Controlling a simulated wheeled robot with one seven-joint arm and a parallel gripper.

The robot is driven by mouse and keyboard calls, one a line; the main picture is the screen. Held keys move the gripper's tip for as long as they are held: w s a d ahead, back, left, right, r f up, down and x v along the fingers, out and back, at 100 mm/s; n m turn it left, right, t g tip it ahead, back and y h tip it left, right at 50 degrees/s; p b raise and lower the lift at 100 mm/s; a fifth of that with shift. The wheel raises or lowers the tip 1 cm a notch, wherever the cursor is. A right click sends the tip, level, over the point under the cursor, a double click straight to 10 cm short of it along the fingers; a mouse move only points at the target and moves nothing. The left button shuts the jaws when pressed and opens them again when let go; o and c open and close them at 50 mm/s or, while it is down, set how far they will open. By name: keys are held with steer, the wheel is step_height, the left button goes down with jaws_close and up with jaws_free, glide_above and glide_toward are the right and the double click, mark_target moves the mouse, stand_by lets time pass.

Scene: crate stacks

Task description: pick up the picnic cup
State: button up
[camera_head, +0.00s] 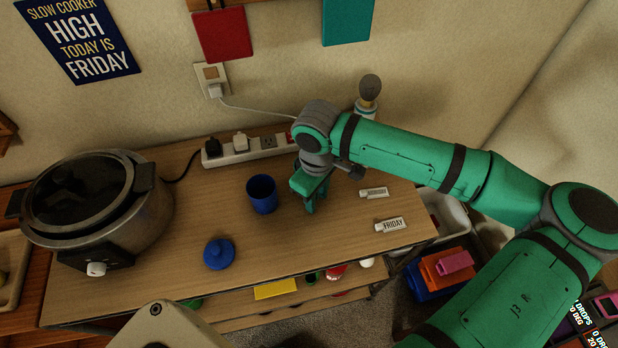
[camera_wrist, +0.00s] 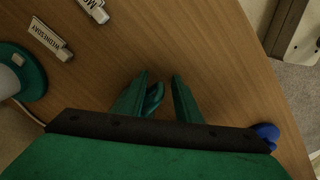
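The picnic cup appears to be the blue cup (camera_head: 262,196), standing upright and open at the top on the wooden table, left of my gripper. My gripper (camera_head: 312,204) hangs over the table to the right of the cup, apart from it, fingers pointing down.
A blue lid (camera_head: 219,253) lies nearer, left of the cup. A slow cooker (camera_head: 95,205) stands at left. A power strip (camera_head: 245,149) lies behind. Label tags, one reading FRIDAY (camera_head: 391,225), lie at right. A bulb-topped object (camera_head: 369,92) stands behind the arm.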

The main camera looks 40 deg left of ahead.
jaws_close()
stand_by(0.4)
steer(key=shift+r, duration=0.4)
step_height(320, 180, up, 2)
steer(key=s+d+r, duration=0.3)
steer(key=s+r, duration=0.7)
steer(key=s, duration=0.3)
steer(key=shift+s, duration=0.35)
